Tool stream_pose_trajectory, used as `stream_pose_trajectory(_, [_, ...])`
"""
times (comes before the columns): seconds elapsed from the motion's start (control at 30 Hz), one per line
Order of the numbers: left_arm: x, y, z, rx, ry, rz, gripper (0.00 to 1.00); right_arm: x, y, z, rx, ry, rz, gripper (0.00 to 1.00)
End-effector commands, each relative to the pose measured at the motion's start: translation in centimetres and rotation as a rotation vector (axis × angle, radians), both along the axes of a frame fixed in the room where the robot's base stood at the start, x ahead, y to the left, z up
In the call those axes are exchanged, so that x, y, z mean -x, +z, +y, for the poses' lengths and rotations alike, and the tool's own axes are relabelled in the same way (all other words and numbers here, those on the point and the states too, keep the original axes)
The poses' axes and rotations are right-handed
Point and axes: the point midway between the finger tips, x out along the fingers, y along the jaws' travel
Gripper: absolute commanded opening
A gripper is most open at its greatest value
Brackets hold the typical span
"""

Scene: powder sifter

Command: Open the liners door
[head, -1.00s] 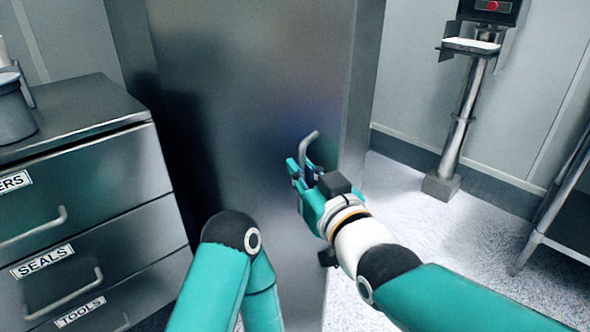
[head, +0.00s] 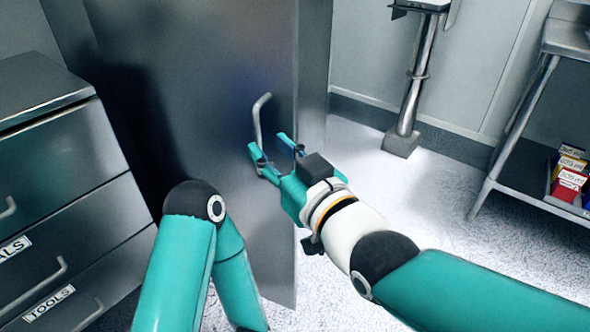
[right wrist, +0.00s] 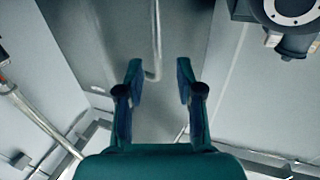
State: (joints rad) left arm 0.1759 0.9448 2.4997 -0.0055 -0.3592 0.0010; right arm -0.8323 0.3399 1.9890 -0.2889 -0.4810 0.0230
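The tall grey metal door (head: 200,90) stands in the middle of the head view, with no readable label on it. Its bent bar handle (head: 258,118) is near the door's right edge; it also shows in the right wrist view (right wrist: 156,35). My right gripper (head: 268,144) is open at the handle's lower end. In the right wrist view its two fingers (right wrist: 160,70) are spread, with the bar's lower end between or just beyond the tips, nearer the left finger. I cannot tell whether they touch. My left arm shows at bottom centre; its gripper is out of view.
A drawer cabinet (head: 75,165) with drawers marked "TOOLS" and partly "ALS" stands at the left. A pedestal (head: 410,100) stands behind at right. A metal rack (head: 530,195) with several small boxes (head: 570,175) is at far right. The floor (head: 400,210) between is clear.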

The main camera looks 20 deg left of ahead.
Motion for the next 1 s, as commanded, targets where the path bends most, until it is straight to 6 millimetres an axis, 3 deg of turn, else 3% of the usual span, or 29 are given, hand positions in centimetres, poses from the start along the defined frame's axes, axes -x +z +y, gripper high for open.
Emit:
stream_pose_trajectory(0.1, [0.0, 0.0, 0.0, 0.0, 0.0, 0.0, 0.0, 1.3, 0.0, -2.2, -0.001, -0.002, 0.001, 0.37])
stream_pose_trajectory(0.33, [0.0, 0.0, 0.0, 0.0, 0.0, 0.0, 0.0, 2.9, -0.1, -4.8, 0.0, -0.002, 0.001, 0.37])
stream_pose_trajectory(1.0, [0.0, -0.1, 0.0, 0.0, 0.0, 0.0, 0.0, 2.7, -0.3, -5.7, 0.001, -0.013, 0.006, 0.37])
